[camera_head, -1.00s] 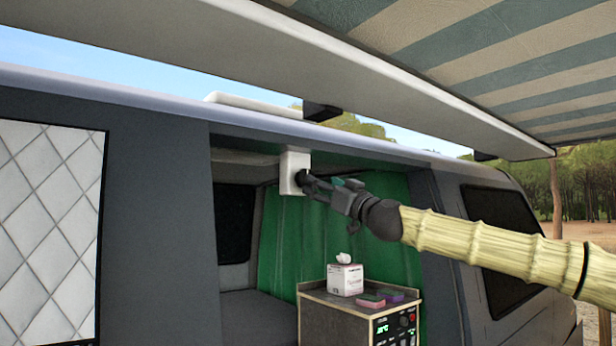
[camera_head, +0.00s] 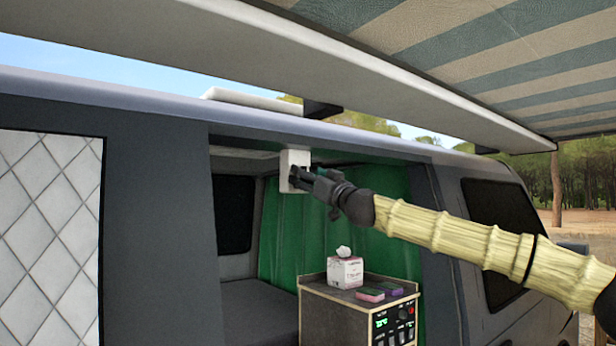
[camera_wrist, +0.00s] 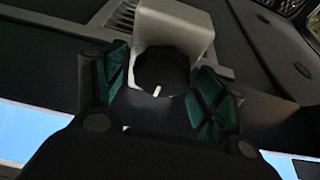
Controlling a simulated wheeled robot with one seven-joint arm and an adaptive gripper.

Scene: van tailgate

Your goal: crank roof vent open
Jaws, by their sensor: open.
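The vent crank is a dark round knob (camera_wrist: 160,72) with a short white mark, set on a white housing (camera_head: 289,160) under the van's roof edge. In the head view the knob is hidden behind my gripper (camera_head: 297,177). In the wrist view my gripper (camera_wrist: 168,95) is open, with one green-padded finger on each side of the knob. I cannot tell whether the fingers touch it. The roof vent lid (camera_head: 250,99) shows as a low white slab on top of the roof, looking nearly flat.
A cabinet (camera_head: 340,312) inside the doorway bears a tissue box (camera_head: 345,271) and small pink and purple blocks (camera_head: 376,292). A green curtain (camera_head: 300,235) hangs behind. The striped awning (camera_head: 500,60) and its pale rail (camera_head: 330,65) run overhead.

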